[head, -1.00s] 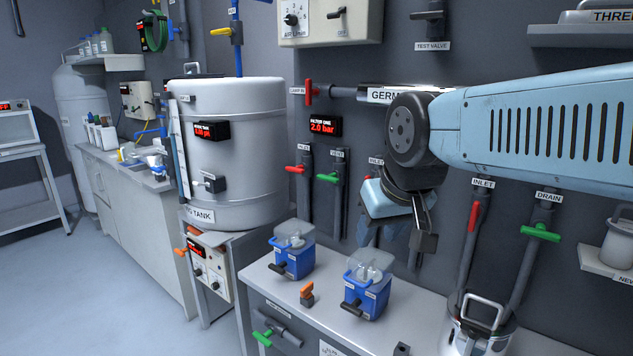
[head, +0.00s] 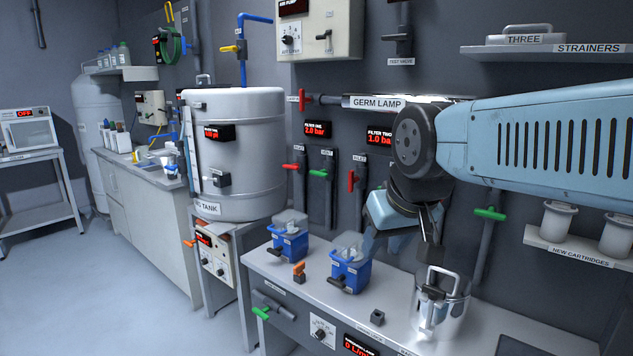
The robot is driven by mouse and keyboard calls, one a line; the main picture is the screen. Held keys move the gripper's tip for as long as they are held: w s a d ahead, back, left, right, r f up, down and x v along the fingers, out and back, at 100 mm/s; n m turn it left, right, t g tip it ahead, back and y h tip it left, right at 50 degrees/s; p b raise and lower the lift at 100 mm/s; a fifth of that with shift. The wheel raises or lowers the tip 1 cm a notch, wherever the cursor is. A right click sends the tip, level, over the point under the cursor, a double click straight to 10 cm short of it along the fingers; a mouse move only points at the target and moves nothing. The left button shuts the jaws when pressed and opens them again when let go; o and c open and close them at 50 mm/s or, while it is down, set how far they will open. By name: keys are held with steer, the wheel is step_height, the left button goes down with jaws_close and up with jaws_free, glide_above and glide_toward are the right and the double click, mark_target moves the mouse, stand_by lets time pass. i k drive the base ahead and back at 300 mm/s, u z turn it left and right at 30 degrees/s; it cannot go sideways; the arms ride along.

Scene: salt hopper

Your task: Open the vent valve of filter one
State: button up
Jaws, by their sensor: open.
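The filter one display (head: 315,129) on the back wall reads 2.0 bar. Below it are two upright pipes. The left one, apparently labelled inlet, has a red handle (head: 292,167). The right one, apparently labelled vent, has a green handle (head: 318,173) lying crosswise to its pipe. My gripper (head: 432,228) hangs to the right of these valves, pointing down above the steel pot, and touches neither handle. Its dark fingers partly overlap each other from this angle, and I see nothing held between them.
The filter two display (head: 380,136) reads 1.0 bar, with a red handle (head: 351,180) below. Two blue containers (head: 288,243) and (head: 349,273), an orange-handled part (head: 299,271) and the steel pot (head: 443,312) stand on the bench. The big tank (head: 240,150) stands left.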

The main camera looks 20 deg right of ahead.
mark_target(322, 173)
steer(key=u, duration=0.3)
steer(key=i, duration=1.15)
steer(key=z, duration=0.6)
